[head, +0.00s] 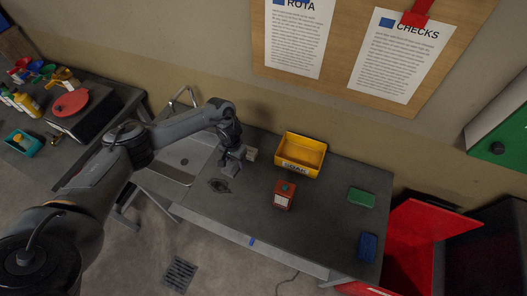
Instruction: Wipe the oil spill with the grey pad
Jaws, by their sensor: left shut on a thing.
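A dark oil spill (219,185) lies as a small patch on the grey bench top, right of the sink. My left gripper (232,166) is just above and right of the spill, pointing down, and shut on the grey pad. A pale grey block, which looks like the grey pad (251,155), shows at the right side of the gripper. The hand hides the rest of it, and I cannot tell whether it touches the bench. My right gripper is not in view.
A yellow bin (300,155) stands at the bench's back edge. A red box (284,195) stands right of the gripper. A green pad (361,197) and a blue pad (367,246) lie farther right. The sink (186,158) is at left. The front middle of the bench is clear.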

